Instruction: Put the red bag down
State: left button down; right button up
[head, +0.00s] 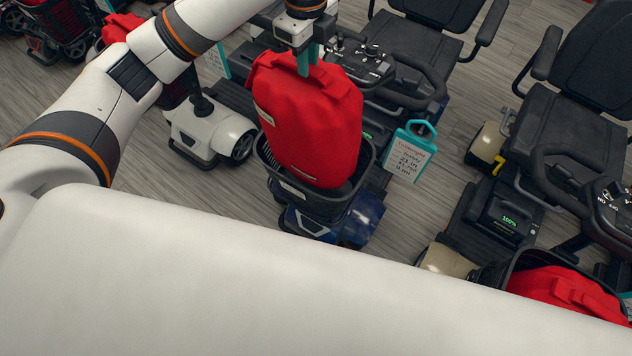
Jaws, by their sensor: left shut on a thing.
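A red bag (311,122) stands upright, slightly tilted, in the black front basket (318,203) of a blue scooter (335,226) in the head view. Its lower end is inside the basket; whether it touches the basket floor is hidden. My left gripper (307,62) comes down from above and is shut on the top of the red bag. My right gripper is not in view.
Another red bag (568,292) lies in a basket at the lower right. A teal-edged tag (410,150) hangs right of the basket. Scooters with black seats (570,122) stand close around. Grey wooden floor (425,225) shows between them.

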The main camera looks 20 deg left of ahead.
aim_at(309, 85)
pick_arm(q)
jog(key=shift+f, duration=0.8)
notch_tip(309, 85, down, 18)
jog(key=p, duration=0.1)
jog(key=shift+w+r, duration=0.15)
jog(key=shift+r, duration=0.05)
jog(key=shift+f, duration=0.1)
jog(key=c, duration=1.3)
grip_release()
notch_tip(309, 85, up, 12)
jog(key=shift+r+b, duration=0.1)
jog(key=shift+b, duration=0.3)
